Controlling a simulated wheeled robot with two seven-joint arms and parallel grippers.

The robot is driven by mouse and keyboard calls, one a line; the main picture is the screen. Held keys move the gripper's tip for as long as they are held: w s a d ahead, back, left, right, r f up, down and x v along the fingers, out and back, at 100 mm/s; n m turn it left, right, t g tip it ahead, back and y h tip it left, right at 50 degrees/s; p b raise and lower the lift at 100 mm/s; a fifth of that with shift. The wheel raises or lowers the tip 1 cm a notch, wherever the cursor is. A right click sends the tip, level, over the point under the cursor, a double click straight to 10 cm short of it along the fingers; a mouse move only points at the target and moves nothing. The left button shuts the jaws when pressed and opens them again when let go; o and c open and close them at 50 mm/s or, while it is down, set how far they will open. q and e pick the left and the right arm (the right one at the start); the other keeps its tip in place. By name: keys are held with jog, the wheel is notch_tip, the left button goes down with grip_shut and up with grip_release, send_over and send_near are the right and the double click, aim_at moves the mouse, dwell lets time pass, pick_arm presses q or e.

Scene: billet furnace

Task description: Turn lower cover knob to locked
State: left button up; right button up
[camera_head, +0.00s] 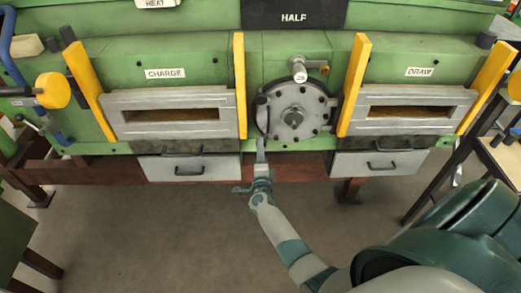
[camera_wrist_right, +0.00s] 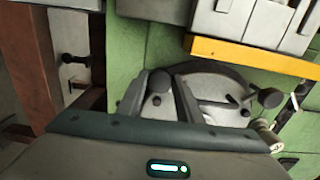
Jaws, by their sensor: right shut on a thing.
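The round grey cover (camera_head: 293,112), ringed with dark bolts, sits in the middle of the green furnace front. It also shows in the right wrist view (camera_wrist_right: 222,92). My right gripper (camera_head: 261,146) reaches up from below to the cover's lower left edge. In the right wrist view its fingers are shut around a small dark-topped knob (camera_wrist_right: 160,81), apparently the lower cover knob. The fingers hide this knob in the head view, and its lock position cannot be read. My left gripper is out of view.
A handle (camera_head: 298,68) sticks out above the cover. Yellow bars (camera_head: 240,85) (camera_head: 353,85) flank it. The CHARGE slot (camera_head: 170,96) is left and the DRAW slot (camera_head: 412,96) right, with grey drawers (camera_head: 188,168) (camera_head: 378,163) below. The floor in front is open.

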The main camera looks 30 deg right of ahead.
jog(key=o, duration=1)
jog(key=shift+w, duration=0.1)
jog(key=p+v, duration=0.3)
jog(key=v, duration=1.4)
jog(key=shift+s, duration=0.25)
